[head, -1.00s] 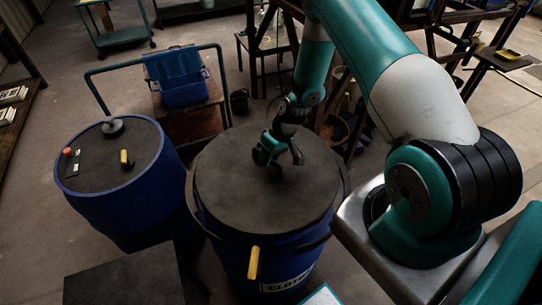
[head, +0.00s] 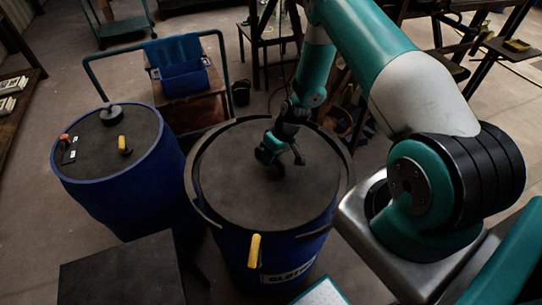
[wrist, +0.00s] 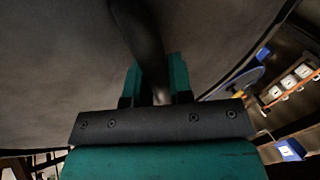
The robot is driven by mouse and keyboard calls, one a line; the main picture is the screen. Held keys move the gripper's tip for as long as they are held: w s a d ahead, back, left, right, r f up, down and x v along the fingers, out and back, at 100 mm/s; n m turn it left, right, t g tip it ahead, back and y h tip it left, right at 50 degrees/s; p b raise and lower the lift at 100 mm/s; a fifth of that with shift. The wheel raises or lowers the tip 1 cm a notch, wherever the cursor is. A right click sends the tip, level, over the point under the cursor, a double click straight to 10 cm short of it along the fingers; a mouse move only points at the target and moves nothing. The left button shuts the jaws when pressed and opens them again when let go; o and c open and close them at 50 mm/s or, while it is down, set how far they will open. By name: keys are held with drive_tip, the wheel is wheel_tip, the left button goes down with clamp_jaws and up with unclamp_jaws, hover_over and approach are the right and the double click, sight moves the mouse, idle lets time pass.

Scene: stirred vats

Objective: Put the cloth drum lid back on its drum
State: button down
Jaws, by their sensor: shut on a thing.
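The dark grey round lid (head: 255,200) lies level within the raised dark rim of the blue cloth drum (head: 232,248) in the head view. The rim shows around most of the lid; whether the lid bears on the drum all round I cannot tell. The drum has a yellow handle and a partly readable label at its front. My gripper (head: 280,158) is over the lid's middle, shut on the lid's handle. In the wrist view my gripper (wrist: 155,82) has the dark handle (wrist: 145,40) between its teal fingers, with the lid's grey surface (wrist: 60,70) behind.
A second blue drum (head: 125,190) with a dark top stands to the left, close by. A trolley (head: 190,110) with a blue bin (head: 183,78) is behind. A dark flat-topped block (head: 120,270) is at the front left. Open floor shows beyond the trolley.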

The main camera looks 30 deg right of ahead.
drive_tip(key=shift+f+b, duration=0.55)
drive_tip(key=c, duration=0.9)
unclamp_jaws()
drive_tip(key=shift+c, duration=0.2)
drive_tip(key=shift+r, duration=0.1)
drive_tip(key=b+v, duration=0.4)
drive_tip(key=v, duration=1.3)
drive_tip(key=shift+r, duration=0.2)
